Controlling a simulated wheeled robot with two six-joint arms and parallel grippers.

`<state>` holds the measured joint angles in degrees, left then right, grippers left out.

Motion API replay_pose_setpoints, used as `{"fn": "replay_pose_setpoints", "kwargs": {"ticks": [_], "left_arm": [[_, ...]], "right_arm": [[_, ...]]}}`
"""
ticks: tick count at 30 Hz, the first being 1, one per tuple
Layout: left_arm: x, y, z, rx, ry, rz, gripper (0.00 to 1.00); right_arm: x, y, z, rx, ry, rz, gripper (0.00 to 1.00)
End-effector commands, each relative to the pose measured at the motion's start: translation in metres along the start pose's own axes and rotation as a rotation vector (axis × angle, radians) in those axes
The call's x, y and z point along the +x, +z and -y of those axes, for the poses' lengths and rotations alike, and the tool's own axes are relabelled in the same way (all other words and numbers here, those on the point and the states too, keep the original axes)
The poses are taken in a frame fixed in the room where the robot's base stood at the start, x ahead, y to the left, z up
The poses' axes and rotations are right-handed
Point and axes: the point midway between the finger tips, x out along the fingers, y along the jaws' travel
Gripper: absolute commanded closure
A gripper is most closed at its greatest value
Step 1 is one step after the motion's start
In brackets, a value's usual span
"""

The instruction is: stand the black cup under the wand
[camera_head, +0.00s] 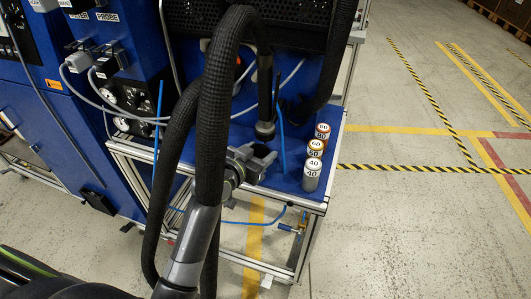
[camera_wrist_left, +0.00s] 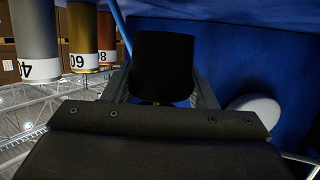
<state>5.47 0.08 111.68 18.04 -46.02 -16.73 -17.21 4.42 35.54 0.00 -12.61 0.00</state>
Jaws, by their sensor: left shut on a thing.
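My left gripper (camera_head: 262,164) is at the front edge of the blue bench top. The black cup (camera_wrist_left: 163,68) stands out clearly between its fingers in the left wrist view, and the gripper is shut on it. In the head view I cannot clearly separate the cup from the dark parts around the gripper. A thin blue upright tube (camera_head: 282,120) stands just behind and right of the gripper. I cannot tell for sure which part is the wand. My right gripper does not show.
Three labelled cans stand on the bench right of the gripper: 80 (camera_head: 322,131), 60 (camera_head: 315,149) and 40 (camera_head: 312,176). A pale round thing (camera_wrist_left: 255,110) shows in the wrist view. Thick black hoses hang over the bench. The floor to the right is clear.

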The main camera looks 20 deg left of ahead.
Motion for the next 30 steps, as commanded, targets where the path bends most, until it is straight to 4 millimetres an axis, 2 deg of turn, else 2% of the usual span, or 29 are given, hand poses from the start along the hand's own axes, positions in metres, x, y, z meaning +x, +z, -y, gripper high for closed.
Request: {"fn": "replay_pose_setpoints", "kwargs": {"ticks": [3, 6, 8, 15, 28, 29, 30], "left_arm": [[0.019, -0.007, 0.0, -0.001, 0.001, 0.0, 0.7], [0.027, -0.009, 0.0, -0.002, 0.001, -0.001, 0.7], [0.029, -0.007, 0.0, -0.002, 0.001, 0.0, 0.7], [0.038, 0.022, 0.0, -0.004, 0.0, 0.002, 0.7], [0.04, 0.029, 0.0, -0.002, 0.0, 0.0, 0.7], [0.04, 0.028, 0.0, -0.002, 0.0, 0.0, 0.44], [0.04, 0.028, 0.0, -0.002, 0.0, 0.0, 0.39]], "right_arm": [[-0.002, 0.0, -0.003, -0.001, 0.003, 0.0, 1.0], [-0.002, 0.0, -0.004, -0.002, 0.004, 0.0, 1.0], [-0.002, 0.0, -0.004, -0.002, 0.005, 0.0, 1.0], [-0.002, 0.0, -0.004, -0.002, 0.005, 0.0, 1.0], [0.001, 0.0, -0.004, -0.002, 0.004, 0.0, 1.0], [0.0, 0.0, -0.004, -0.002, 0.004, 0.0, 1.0], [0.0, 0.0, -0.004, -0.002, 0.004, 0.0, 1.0]]}}
